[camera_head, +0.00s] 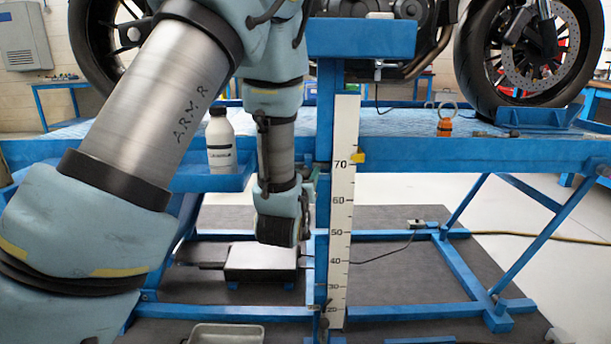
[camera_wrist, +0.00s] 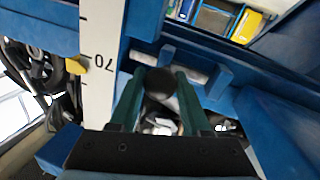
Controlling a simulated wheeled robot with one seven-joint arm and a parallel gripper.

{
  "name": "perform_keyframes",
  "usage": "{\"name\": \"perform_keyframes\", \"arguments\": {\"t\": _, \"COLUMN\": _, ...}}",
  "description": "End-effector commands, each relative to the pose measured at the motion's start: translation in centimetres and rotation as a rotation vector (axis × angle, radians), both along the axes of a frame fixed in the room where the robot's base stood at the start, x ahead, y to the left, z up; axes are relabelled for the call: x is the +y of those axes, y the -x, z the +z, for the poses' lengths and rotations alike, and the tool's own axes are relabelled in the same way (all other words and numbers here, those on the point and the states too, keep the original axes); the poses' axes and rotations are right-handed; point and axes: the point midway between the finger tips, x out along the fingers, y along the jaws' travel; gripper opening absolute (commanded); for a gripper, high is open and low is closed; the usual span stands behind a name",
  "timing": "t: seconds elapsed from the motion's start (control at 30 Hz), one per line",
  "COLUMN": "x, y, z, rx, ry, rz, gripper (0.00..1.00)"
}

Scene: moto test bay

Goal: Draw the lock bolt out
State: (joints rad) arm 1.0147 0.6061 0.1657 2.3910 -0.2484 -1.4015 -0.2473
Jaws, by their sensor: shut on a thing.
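In the wrist view my gripper (camera_wrist: 158,76) has its two green fingers on either side of a dark round knob. I take this knob to be the head of the lock bolt (camera_wrist: 161,84). The fingers are shut on it. Short grey metal pieces show just beyond the knob, beside a blue bracket (camera_wrist: 215,77). How far the bolt sits in its hole is hidden by the knob and fingers. In the head view my arm comes down left of the blue post (camera_head: 323,230), and the bolt cannot be made out there.
A white height scale (camera_head: 343,210) stands along the post, its yellow pointer (camera_head: 358,156) near 70. A white bottle (camera_head: 220,142) stands left of my wrist on the blue lift frame (camera_head: 450,152). An orange ringed item (camera_head: 445,127) and the motorcycle wheel (camera_head: 520,60) are on the right.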

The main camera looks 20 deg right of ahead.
Motion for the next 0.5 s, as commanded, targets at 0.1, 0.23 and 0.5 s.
{"name": "perform_keyframes", "arguments": {"t": 0.1, "x": 0.0, "y": 0.0, "z": 0.0, "rx": 0.0, "ry": 0.0, "rz": 0.0, "gripper": 0.25}}
{"name": "perform_keyframes", "arguments": {"t": 0.23, "x": 0.01, "y": 0.0, "z": -0.01, "rx": 0.0, "ry": 0.0, "rz": 0.0, "gripper": 0.1}}
{"name": "perform_keyframes", "arguments": {"t": 0.5, "x": 0.02, "y": 0.01, "z": -0.02, "rx": 0.0, "ry": 0.0, "rz": 0.0, "gripper": 0.0}}
